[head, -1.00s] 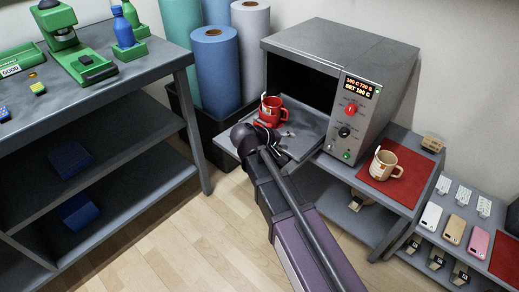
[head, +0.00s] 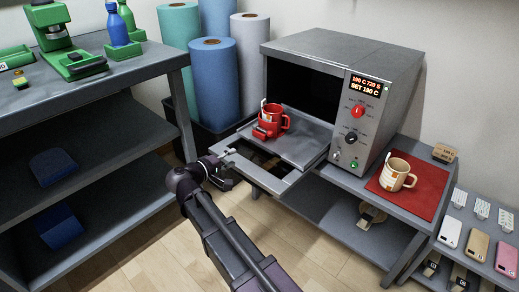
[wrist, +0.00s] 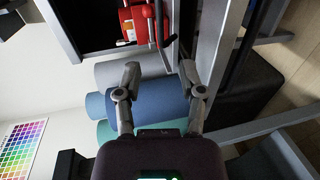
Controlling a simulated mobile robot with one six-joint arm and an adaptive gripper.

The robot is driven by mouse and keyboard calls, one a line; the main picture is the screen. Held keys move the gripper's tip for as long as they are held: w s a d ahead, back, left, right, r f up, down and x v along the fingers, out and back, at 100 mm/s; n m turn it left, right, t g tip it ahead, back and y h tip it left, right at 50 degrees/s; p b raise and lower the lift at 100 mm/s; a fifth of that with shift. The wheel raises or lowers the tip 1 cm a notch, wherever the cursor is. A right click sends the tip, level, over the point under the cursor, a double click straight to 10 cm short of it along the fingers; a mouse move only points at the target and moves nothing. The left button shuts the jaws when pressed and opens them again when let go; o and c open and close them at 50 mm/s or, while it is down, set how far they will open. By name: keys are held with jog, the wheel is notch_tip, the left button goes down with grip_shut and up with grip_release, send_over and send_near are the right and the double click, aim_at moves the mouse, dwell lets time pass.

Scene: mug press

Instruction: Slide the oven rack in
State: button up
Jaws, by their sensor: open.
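The oven rack (head: 296,147) is a grey plate with an open frame at its outer end, sticking out of the open oven (head: 300,92). Whether a finger touches the rack frame cannot be told.
Rolls of blue and grey material (head: 210,80) stand in a dark bin behind the rack. A grey shelf unit (head: 110,85) is at left. A beige mug (head: 397,174) stands on a red mat (head: 418,198) right of the oven. Open floor lies in front.

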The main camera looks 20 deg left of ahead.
aim_at(258, 146)
jog(key=shift+w, duration=0.15)
jog(key=b+x, duration=0.2)
jog(key=x, duration=1.1)
jog(key=shift+w+d+b, duration=0.2)
jog(key=shift+d+b, duration=0.05)
jog(key=shift+b, duration=0.15)
grip_shut()
